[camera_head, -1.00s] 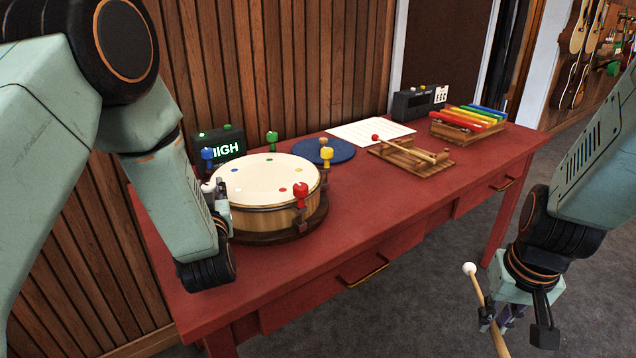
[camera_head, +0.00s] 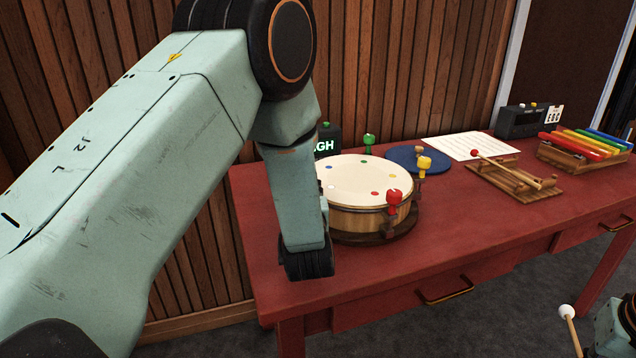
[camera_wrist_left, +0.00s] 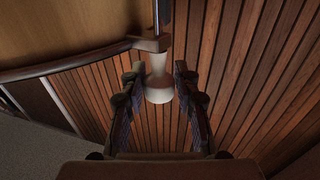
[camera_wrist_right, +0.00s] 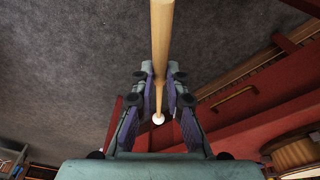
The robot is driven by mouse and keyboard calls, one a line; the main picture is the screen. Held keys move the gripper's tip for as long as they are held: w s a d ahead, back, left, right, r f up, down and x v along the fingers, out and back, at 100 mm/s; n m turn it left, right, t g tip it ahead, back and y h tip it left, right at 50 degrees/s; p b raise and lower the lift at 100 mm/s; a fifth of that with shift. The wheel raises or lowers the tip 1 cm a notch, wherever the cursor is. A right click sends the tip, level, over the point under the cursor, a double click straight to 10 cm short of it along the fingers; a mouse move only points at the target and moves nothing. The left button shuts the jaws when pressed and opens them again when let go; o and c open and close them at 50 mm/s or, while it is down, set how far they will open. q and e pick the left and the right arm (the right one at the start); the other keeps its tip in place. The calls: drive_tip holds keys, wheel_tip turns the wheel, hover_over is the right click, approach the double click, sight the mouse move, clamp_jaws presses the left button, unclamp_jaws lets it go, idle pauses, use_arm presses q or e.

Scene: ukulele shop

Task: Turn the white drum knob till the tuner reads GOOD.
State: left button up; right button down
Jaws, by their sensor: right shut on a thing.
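The drum (camera_head: 362,215) stands on a dark round base on the red table, with red, yellow and green knobs showing at its rim. The white knob (camera_wrist_left: 158,88) shows in the left wrist view, between the fingers of my left gripper (camera_wrist_left: 158,84). Those fingers are open, with a gap on each side of the knob. My left arm hides this gripper and the white knob in the head view. The tuner (camera_head: 329,134) behind the drum is partly covered by my arm; "GH" shows in green. My right gripper (camera_wrist_right: 160,88) is shut on a wooden mallet (camera_wrist_right: 161,45).
The red table (camera_head: 440,235) also holds a blue round mat (camera_head: 405,154), a white sheet (camera_head: 470,147), a mallet on a wooden stand (camera_head: 520,183), a colourful xylophone (camera_head: 585,150) and a dark box (camera_head: 522,122). A wooden wall stands behind.

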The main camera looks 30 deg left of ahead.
use_arm(q)
drive_tip(key=o, duration=0.4)
drive_tip(key=shift+r, duration=0.15)
drive_tip(key=shift+c, duration=0.2)
drive_tip(key=v, duration=0.7)
drive_tip(key=shift+s+d, duration=0.1)
drive_tip(key=shift+d, duration=0.1)
